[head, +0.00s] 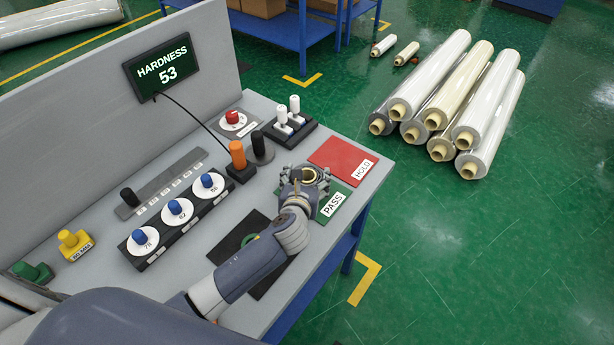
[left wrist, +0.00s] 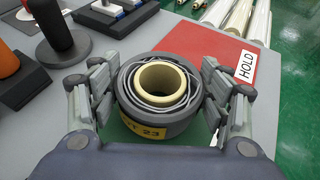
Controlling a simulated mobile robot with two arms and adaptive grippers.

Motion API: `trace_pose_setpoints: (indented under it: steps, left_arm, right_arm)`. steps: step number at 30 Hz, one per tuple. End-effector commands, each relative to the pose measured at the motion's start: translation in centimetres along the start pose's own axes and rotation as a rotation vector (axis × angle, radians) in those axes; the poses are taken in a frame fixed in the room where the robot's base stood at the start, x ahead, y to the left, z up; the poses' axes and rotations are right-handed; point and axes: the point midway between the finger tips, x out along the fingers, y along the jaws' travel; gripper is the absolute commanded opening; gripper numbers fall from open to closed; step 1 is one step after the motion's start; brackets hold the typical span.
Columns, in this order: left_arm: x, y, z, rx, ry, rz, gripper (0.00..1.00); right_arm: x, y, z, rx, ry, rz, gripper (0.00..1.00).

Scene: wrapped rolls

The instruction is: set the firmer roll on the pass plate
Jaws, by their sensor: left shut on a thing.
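My left gripper (head: 302,177) is shut on a dark grey wrapped roll with a cream core (head: 311,174). In the left wrist view the fingers (left wrist: 160,95) press on both sides of the upright roll (left wrist: 150,124). A yellow label on its front is partly cut off and ends in 23. The roll is over the green pass plate (head: 338,195), which is mostly covered by roll and gripper; I cannot tell if it touches the plate. The hardness display (head: 167,67) reads 53. My right gripper is not in view.
The red HOLD plate (head: 344,158) beside the pass plate is bare. An orange-handled probe (head: 237,155) and dark post (head: 261,148) stand to the left. A black mat (head: 232,236), blue knobs (head: 177,208) and a red button (head: 232,117) share the bench. Large rolls (head: 450,100) lie on the floor.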

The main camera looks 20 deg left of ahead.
Motion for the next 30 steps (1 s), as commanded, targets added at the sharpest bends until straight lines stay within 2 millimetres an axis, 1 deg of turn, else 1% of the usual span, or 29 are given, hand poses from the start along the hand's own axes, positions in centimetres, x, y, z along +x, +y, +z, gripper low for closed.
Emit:
trace_pose_setpoints:
  steps: [13, 14, 15, 16, 27, 30]
  left_arm:
    - [0.37, -0.02, -0.57, 0.000, -0.006, -0.001, 0.39]
    - [0.34, -0.02, -0.61, 0.000, -0.005, 0.000, 0.77]
    - [0.33, -0.02, -0.59, 0.000, -0.005, 0.000, 0.86]
    - [0.33, -0.02, -0.59, 0.000, -0.005, 0.000, 0.91]
    - [0.30, -0.02, -0.52, -0.001, -0.005, 0.000, 0.91]
    - [0.03, -0.03, -0.29, -0.001, -0.006, -0.001, 0.91]
  right_arm:
    - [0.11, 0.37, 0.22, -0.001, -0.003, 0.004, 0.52]
    - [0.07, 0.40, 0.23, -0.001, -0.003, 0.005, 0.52]
    - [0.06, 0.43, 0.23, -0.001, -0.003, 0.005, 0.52]
    - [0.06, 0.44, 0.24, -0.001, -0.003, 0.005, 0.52]
    - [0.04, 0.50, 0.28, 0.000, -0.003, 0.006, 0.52]
    - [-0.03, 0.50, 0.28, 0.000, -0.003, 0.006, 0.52]
